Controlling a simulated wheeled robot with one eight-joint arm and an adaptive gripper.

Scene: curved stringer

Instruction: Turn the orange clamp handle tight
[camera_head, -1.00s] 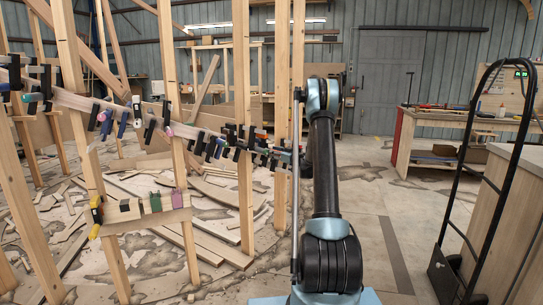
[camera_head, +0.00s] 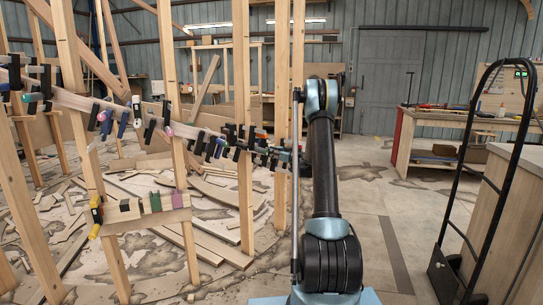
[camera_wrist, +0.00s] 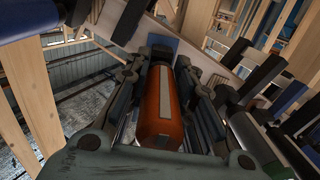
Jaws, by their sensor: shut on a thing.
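The orange clamp handle (camera_wrist: 158,108) is in the middle of the wrist view, with a pale label strip along it. My gripper (camera_wrist: 165,82) has one dark finger on each side of it and is shut on it. The handle points from my palm towards the curved wooden stringer (camera_wrist: 178,61). Its far end meets a blue-grey part near the wood.
Several other clamps with dark jaws and coloured handles (camera_head: 215,145) crowd the stringer close to my gripper. Upright wooden posts (camera_head: 244,130) stand along it. Loose planks lie on the floor. A black hand truck (camera_head: 470,200) and a workbench stand at the right.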

